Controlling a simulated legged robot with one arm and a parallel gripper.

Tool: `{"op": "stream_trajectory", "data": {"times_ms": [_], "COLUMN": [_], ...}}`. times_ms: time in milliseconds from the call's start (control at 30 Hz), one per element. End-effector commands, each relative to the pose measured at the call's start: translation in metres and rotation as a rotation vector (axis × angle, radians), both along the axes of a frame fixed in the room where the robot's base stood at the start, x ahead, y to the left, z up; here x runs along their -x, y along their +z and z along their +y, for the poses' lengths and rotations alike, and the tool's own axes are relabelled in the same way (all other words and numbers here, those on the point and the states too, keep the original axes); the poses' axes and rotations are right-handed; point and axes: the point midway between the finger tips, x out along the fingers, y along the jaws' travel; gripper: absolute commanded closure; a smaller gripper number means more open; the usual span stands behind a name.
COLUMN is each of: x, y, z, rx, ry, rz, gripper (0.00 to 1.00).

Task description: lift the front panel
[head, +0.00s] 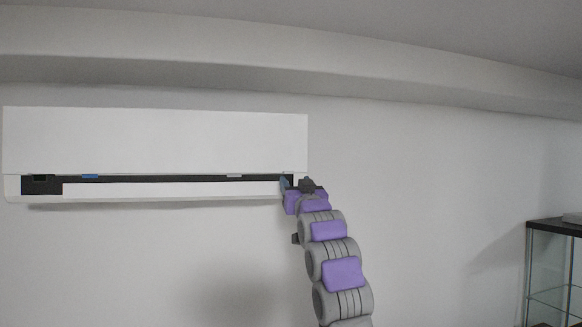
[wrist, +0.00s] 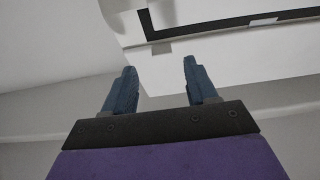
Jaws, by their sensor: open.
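The front panel (head: 155,138) is the wide white cover of the wall unit. A dark gap (head: 160,179) runs along below its lower edge. A blue tab (head: 90,176) and a grey tab (head: 234,176) show at that edge. My gripper (head: 295,183) is at the panel's lower right corner in the head view. In the wrist view my gripper (wrist: 160,64) has its two blue fingers spread, with nothing visibly held between them. The panel (wrist: 240,58) lies beyond the fingertips there; I cannot tell whether they touch it.
A white strip (head: 170,190) lies along the unit's bottom, under the dark gap. The wall (head: 430,170) right of the unit is bare. A ledge (head: 270,78) runs above it. A dark-topped glass cabinet (head: 553,228) stands at the far right.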

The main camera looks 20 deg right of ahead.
Motion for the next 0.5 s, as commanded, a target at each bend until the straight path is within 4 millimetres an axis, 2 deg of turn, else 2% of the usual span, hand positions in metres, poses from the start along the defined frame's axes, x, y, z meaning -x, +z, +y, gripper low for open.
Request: {"op": "stream_trajectory", "data": {"times_ms": [33, 133, 500], "x": [-0.008, -0.022, -0.042], "y": [0.008, 0.011, 0.019], "z": [0.001, 0.000, -0.001], "rx": [-0.001, -0.001, 0.002], "ry": [0.001, 0.001, 0.000], "rz": [0.003, 0.008, 0.002], "gripper": [0.43, 0.43, 0.43]}}
